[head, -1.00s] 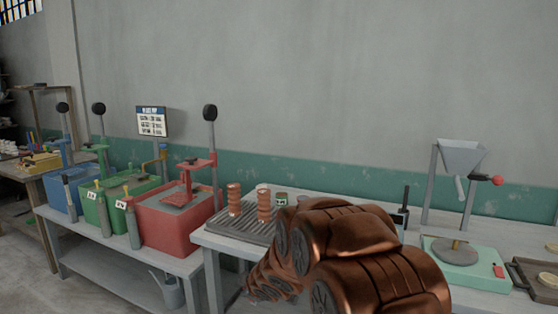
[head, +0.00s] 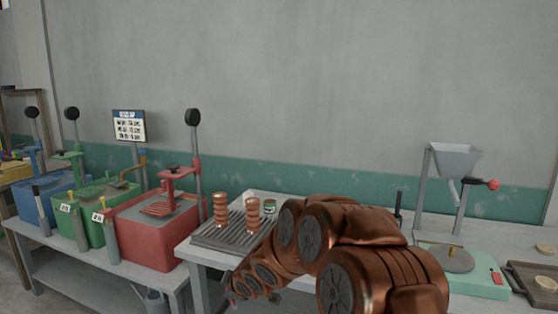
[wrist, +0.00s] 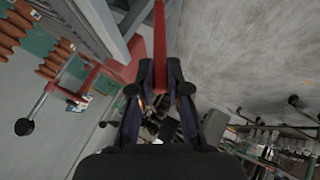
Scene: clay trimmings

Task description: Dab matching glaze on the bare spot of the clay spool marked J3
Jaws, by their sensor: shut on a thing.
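Two ribbed copper-brown clay spools, a left one (head: 220,209) and a right one (head: 252,214), stand upright on a grey slatted rack (head: 205,237). I cannot read J3 or make out a bare spot on either. A small jar with a green label (head: 270,207) stands behind them, partly hidden by my arm. My gripper (wrist: 160,68) is shut on a narrow red thing (wrist: 160,35) that sticks out past the fingertips; I cannot tell what it is. In the head view the gripper is low, at the table's front edge, and barely shows. Brown ribbed shapes (wrist: 52,62) appear left in the wrist view.
Left stand a red tub (head: 150,235) with a lever press, a green tub (head: 92,205) and a blue tub (head: 45,198). Right of my arm are a green-based scale (head: 455,277), a funnel stand (head: 453,160) and a brown tray (head: 520,280). A sign (head: 129,126) hangs behind.

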